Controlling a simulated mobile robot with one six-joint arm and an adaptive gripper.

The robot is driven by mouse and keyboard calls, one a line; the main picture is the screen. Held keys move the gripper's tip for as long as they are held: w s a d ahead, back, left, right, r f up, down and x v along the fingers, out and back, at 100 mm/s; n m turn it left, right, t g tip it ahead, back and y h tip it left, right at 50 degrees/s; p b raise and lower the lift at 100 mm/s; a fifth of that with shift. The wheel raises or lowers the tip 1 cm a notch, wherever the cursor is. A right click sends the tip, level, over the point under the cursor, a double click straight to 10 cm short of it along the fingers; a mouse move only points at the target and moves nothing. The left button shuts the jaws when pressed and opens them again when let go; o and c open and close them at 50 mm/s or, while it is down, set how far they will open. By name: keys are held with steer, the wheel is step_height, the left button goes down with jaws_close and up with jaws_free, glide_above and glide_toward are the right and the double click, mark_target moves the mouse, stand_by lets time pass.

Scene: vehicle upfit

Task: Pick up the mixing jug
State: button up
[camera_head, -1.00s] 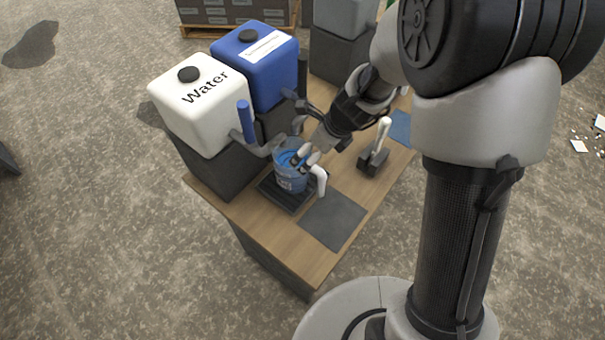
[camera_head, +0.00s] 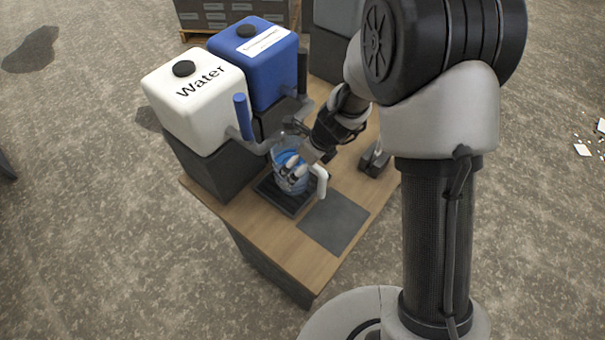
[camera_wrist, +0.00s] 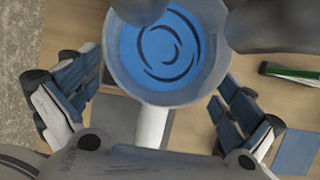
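The mixing jug (camera_head: 283,160) is a clear jug with blue contents and a white handle (camera_head: 321,180). It stands upright on a dark tray (camera_head: 268,192) below the tap of the white water container (camera_head: 195,100). In the wrist view the round jug opening (camera_wrist: 165,50) shows a dark ring pattern in the blue, and the pale handle (camera_wrist: 152,126) points toward me. My gripper (camera_wrist: 153,98) is open, with one finger on each side of the handle and apart from it. In the head view my gripper (camera_head: 293,172) overlaps the jug and hides part of it.
A blue container (camera_head: 260,75) with a white label stands beside the water container. The blue tap lever (camera_head: 242,117) is close to the jug. A grey mat (camera_head: 335,222) lies on the wooden table (camera_head: 275,240). A dark holder (camera_head: 374,160) stands behind, partly hidden by my arm.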

steer(key=c, duration=1.9)
steer(key=shift+r, duration=0.1)
